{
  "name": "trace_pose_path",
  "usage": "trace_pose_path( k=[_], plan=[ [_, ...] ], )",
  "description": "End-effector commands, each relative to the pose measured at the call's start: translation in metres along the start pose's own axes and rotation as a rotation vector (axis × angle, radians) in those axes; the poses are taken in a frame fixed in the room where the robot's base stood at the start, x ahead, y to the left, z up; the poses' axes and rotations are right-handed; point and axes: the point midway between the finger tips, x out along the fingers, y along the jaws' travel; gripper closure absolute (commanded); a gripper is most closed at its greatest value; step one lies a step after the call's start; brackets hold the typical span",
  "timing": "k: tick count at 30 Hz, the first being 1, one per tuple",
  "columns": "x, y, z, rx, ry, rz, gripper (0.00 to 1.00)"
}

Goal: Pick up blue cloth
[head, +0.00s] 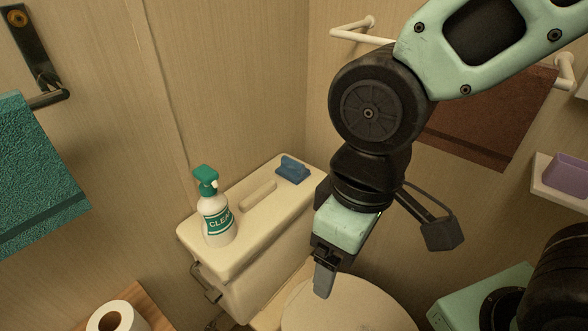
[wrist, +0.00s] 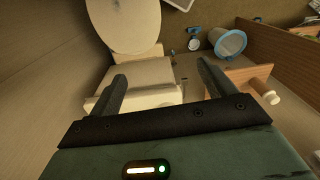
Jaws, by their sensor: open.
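A small blue folded item (head: 293,169), which looks like the blue cloth, lies on the back right end of the cream toilet tank lid (head: 245,238) in the head view. I cannot make it out in the wrist view. My gripper (head: 324,282) points down over the round toilet lid (head: 350,308), in front of and to the right of the tank, apart from the cloth. In the wrist view my gripper (wrist: 163,76) shows two spread fingers with nothing held between them.
A spray bottle (head: 216,212) stands on the tank's left part. A teal towel (head: 35,185) hangs at left and a brown towel (head: 485,118) at right. A toilet roll (head: 116,318) sits low left. A blue-rimmed bin (wrist: 230,43) shows in the wrist view.

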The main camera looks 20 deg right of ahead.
Motion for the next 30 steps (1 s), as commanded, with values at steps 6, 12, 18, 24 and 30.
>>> trace_pose_path(
  k=[6, 12, 18, 24, 30],
  plan=[
    [0.0, 0.0, 0.0, 0.0, 0.0, 0.0, 0.12],
    [-0.01, 0.004, -0.025, 0.099, -0.005, -0.034, 0.07],
    [-0.028, 0.038, -0.107, 0.443, -0.026, -0.11, 0.07],
    [-0.027, 0.104, -0.184, 0.827, -0.052, -0.135, 0.07],
    [-0.014, 0.186, -0.241, 1.181, -0.058, -0.098, 0.07]
  ],
)
